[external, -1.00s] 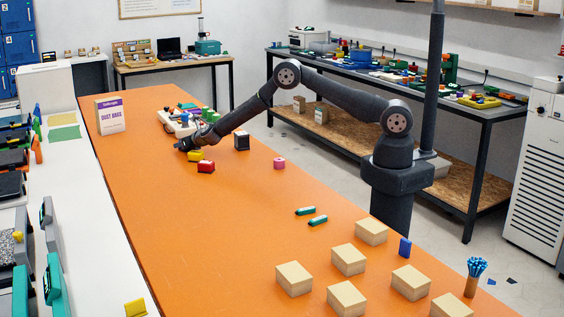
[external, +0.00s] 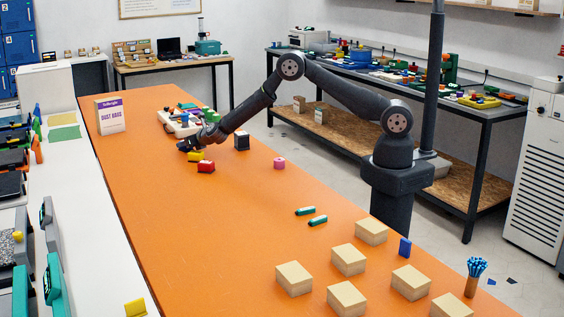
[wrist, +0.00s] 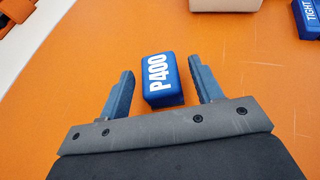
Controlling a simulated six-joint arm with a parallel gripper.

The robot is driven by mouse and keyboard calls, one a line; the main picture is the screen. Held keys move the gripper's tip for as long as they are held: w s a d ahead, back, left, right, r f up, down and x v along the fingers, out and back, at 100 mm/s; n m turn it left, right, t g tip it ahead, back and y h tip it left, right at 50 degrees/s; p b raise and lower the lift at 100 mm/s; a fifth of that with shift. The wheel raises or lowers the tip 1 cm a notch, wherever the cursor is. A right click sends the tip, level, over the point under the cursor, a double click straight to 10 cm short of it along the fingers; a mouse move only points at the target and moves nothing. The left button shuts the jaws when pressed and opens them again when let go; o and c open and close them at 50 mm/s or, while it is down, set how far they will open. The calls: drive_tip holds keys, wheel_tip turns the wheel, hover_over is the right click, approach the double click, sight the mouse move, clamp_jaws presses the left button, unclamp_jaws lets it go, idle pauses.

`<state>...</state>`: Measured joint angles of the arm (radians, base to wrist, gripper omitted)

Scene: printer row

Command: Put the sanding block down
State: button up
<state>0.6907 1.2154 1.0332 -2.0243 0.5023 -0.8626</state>
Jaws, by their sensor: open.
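The sanding block, a blue block marked P400 (wrist: 162,80), lies on the orange bench top in the wrist view. My gripper (wrist: 161,84) is open, with one finger on each side of the block and a visible gap at both sides. The block's near end is between the fingers. In the external view my gripper (external: 188,146) is low over the far left part of the bench, and I cannot make out the block there.
A dust bags box (external: 110,115) stands to the left. A blue TIGHT piece (wrist: 308,17) shows in the wrist view.

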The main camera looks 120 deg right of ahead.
drive_tip(key=v, duration=0.8)
drive_tip(key=shift+a, duration=0.15)
drive_tip(key=x, duration=1.2)
drive_tip(key=shift+r, duration=0.1)
drive_tip(key=shift+a, duration=0.1)
idle(0.4)
